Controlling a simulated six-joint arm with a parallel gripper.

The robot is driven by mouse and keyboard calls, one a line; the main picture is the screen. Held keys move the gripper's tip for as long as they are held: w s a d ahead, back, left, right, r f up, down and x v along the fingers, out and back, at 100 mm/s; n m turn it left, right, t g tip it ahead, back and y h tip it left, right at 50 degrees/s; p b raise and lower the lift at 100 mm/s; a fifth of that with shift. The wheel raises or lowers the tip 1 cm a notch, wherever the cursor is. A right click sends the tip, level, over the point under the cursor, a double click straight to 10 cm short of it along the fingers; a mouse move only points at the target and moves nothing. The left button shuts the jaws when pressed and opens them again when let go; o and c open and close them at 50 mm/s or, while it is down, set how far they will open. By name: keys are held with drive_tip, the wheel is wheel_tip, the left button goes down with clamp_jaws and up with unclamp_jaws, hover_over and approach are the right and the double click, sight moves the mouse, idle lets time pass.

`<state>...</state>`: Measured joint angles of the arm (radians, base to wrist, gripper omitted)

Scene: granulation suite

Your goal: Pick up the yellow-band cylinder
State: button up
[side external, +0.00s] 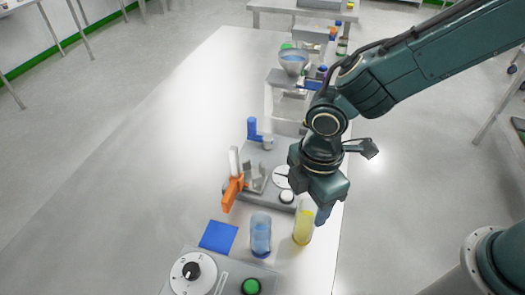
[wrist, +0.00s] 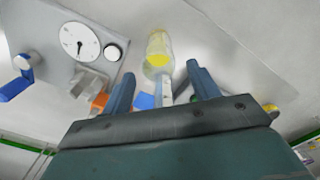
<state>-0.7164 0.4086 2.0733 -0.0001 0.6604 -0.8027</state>
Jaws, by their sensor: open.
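The yellow-band cylinder (side external: 303,226) is a clear glass vessel with yellow in it. It stands upright near the right edge of the long bench in the side view. In the wrist view it (wrist: 158,48) lies just beyond and between my fingertips. My gripper (wrist: 163,76) is open, with a blue finger on each side and nothing seen held. In the side view my gripper (side external: 321,214) is low, close to the right of the cylinder; most of its fingers are hidden, and whether they touch it I cannot tell.
A similar blue cylinder (side external: 261,236) stands close to the left. A blue square (side external: 218,236), an orange-handled tool (side external: 232,190) and a grey device with a dial (side external: 195,272) are nearby. A grey unit (side external: 268,170) stands behind. The bench's left side (side external: 160,150) is clear.

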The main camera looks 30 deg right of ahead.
drive_tip(key=shift+f, duration=0.6)
drive_tip(key=shift+d+f, duration=0.15)
drive_tip(key=shift+f, duration=2.45)
drive_tip(key=shift+w, duration=0.1)
clamp_jaws()
drive_tip(key=shift+r, duration=0.2)
wheel_tip(320, 180, up, 20)
drive_tip(key=shift+f, duration=0.15)
